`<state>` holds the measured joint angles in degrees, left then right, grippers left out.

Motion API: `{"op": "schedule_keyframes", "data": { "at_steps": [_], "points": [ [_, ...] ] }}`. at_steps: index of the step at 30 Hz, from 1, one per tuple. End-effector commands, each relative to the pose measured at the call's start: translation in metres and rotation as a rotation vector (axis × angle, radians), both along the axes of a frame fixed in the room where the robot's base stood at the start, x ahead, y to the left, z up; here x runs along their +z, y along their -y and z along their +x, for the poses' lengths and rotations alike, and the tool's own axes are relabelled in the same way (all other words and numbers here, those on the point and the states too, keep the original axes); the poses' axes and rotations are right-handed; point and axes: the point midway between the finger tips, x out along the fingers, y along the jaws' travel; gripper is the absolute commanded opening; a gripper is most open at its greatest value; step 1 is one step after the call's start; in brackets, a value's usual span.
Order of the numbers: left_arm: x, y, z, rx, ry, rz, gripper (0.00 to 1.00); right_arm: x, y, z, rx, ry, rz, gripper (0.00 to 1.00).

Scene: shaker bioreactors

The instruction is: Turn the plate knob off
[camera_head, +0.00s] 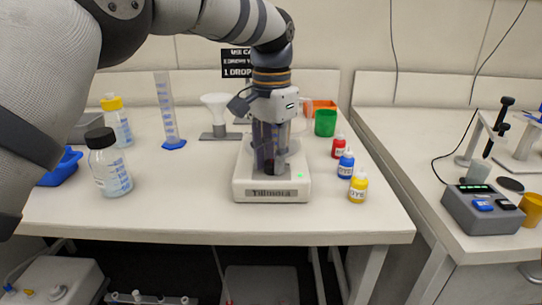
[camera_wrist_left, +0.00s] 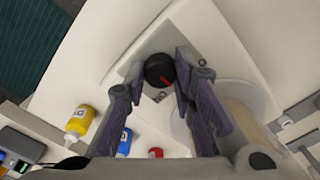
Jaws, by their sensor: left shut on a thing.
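The white plate device (camera_head: 240,183), with "Tillmoia"-like lettering on its front, stands mid-table. A small green light shows on its front right. The black round plate knob (camera_wrist_left: 159,71) with a red mark is in the left wrist view, on the device's front part. My left gripper (camera_head: 269,168) points straight down over the front of the device, and its fingers hide most of the knob in the head view. In the wrist view my left gripper (camera_wrist_left: 160,76) has its two fingertips on either side of the knob, shut on it. My right gripper is not in view.
Dye bottles in red (camera_head: 339,146), blue (camera_head: 346,165) and yellow (camera_head: 358,188) stand right of the device. A green cup (camera_head: 325,123) is behind them. A black-capped bottle (camera_head: 108,165) and a graduated cylinder (camera_head: 167,112) stand left. The table front is clear.

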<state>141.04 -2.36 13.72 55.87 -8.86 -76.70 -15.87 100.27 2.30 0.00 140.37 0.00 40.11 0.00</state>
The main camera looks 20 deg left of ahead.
Motion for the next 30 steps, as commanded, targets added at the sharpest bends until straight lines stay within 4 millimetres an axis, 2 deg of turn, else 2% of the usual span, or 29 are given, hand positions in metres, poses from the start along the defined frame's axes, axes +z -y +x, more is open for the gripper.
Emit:
{"op": "schedule_keyframes", "data": {
  "at_steps": [18,30],
  "points": [
    [-0.0001,-0.0002,0.0003,0.552,0.002,0.001,0.0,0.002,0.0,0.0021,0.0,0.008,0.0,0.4],
    [-0.0003,-0.0002,0.0002,0.755,0.001,0.001,0.0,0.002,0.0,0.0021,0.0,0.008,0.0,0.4]
  ]
}}
